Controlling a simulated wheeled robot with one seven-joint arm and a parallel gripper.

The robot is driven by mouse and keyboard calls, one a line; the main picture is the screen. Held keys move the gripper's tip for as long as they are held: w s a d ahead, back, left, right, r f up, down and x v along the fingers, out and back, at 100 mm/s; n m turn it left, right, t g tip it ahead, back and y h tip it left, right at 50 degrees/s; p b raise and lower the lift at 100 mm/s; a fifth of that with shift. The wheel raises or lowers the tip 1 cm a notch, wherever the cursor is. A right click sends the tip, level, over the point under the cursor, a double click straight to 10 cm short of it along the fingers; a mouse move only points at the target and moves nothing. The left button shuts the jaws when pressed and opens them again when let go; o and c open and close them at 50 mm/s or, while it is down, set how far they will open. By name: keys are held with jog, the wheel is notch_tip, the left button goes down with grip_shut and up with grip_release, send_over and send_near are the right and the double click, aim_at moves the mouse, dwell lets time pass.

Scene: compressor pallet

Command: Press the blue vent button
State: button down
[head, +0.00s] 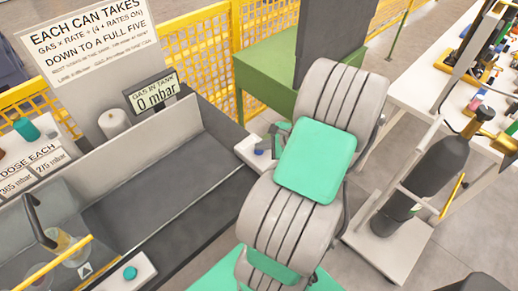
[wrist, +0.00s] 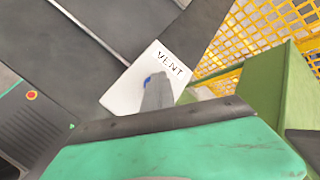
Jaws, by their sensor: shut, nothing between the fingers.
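The blue vent button (wrist: 147,80) sits on a white plate (wrist: 122,91) lettered "VENT" in the wrist view. My shut, empty gripper (wrist: 159,78) covers part of the button, with its tip just to the right of the visible blue. In the head view, the white vent box (head: 246,148) stands at the right end of the dark bench, with a bit of blue button (head: 259,152) showing. My gripper (head: 268,146) is right beside or over the button there. I cannot tell whether the tip touches it.
A display (head: 152,93) reads "GAS IN TANK 0 mbar". A green cabinet (head: 262,75) and yellow mesh fence (head: 190,47) stand behind. A black gas cylinder (head: 408,180) on a white trolley is at the right. A teal button (head: 130,272) sits at the front left.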

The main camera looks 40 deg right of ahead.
aim_at(261, 152)
jog(key=shift+r+p, duration=1)
jog(key=shift+p, duration=0.05)
notch_tip(261, 152, up, 5)
jog(key=p, duration=0.5)
dwell(0.7)
